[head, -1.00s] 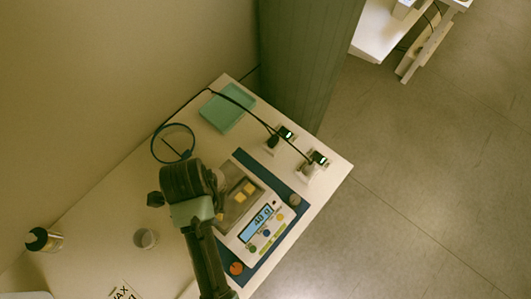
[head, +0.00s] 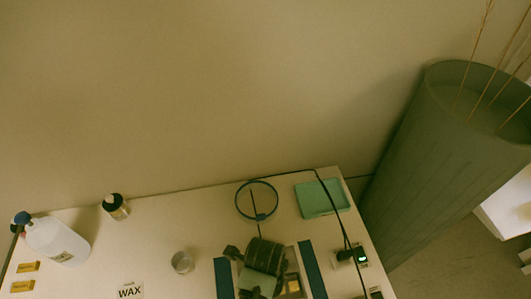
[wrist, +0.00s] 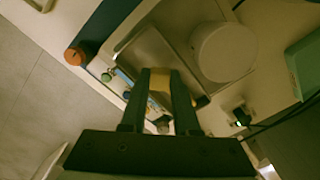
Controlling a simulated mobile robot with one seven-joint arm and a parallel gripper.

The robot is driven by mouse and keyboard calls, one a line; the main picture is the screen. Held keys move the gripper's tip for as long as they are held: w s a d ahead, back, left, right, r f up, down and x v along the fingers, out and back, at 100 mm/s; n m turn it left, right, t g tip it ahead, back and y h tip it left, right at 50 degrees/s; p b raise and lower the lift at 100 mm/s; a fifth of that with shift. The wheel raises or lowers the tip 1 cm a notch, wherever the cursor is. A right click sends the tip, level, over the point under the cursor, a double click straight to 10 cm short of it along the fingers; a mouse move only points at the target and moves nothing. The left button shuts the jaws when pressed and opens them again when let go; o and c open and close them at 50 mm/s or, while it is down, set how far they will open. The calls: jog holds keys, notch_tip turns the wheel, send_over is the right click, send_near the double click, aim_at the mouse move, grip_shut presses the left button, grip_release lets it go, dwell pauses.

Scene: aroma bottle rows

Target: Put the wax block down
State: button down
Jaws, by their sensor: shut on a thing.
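My gripper (wrist: 160,74) is shut on a yellow wax block (wrist: 160,88), seen between the fingers in the wrist view. The block is over the metal pan (wrist: 145,50) of a scale; I cannot tell whether it touches the pan. In the head view my arm covers most of the scale, and a yellow patch (head: 293,284) shows just right of it. The scale's display is out of the head view and too blurred to read in the wrist view.
A green tray (head: 322,199) and a blue ring (head: 257,200) lie behind the scale. A black cable runs along the right edge past a plug (head: 352,256). A white bottle (head: 58,240), a small dark-capped bottle (head: 115,207), a cup (head: 182,262) and a WAX label (head: 130,291) are left.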

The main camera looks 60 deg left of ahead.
jog(key=shift+f, duration=1.2)
jog(key=shift+f, duration=0.1)
jog(key=c, duration=0.9)
grip_release()
notch_tip(320, 180, up, 12)
jog(key=shift+r, duration=0.15)
